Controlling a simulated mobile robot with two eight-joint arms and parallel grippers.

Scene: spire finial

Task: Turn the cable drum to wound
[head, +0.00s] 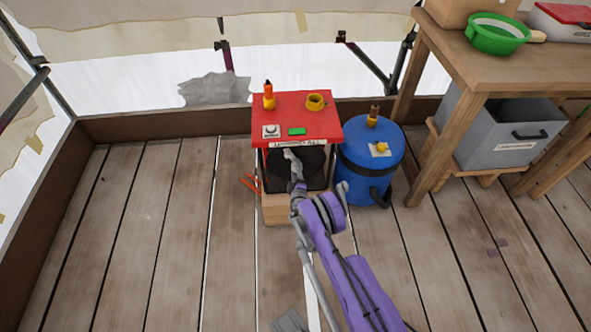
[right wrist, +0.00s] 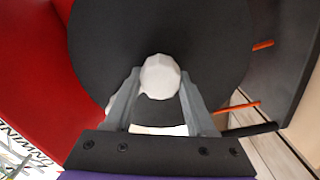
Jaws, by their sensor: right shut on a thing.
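The cable drum is a black disc (right wrist: 215,50) in the right wrist view. In the head view it shows as a dark round shape (head: 315,168) in the front of a red-topped unit (head: 325,130). A white faceted knob (right wrist: 160,78) stands out from the disc. My right gripper (right wrist: 158,90) is shut on this knob, one finger at each side of it. In the head view my right gripper (head: 291,154) reaches the drum and covers part of it. My left gripper cannot be made out.
A blue barrel (head: 358,170) stands close at the unit's right. Orange rods (head: 251,184) stick out low at its left. A wooden bench (head: 460,58) with a green bowl (head: 497,36) and a grey crate (head: 500,135) is at the right. The plank floor at left is clear.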

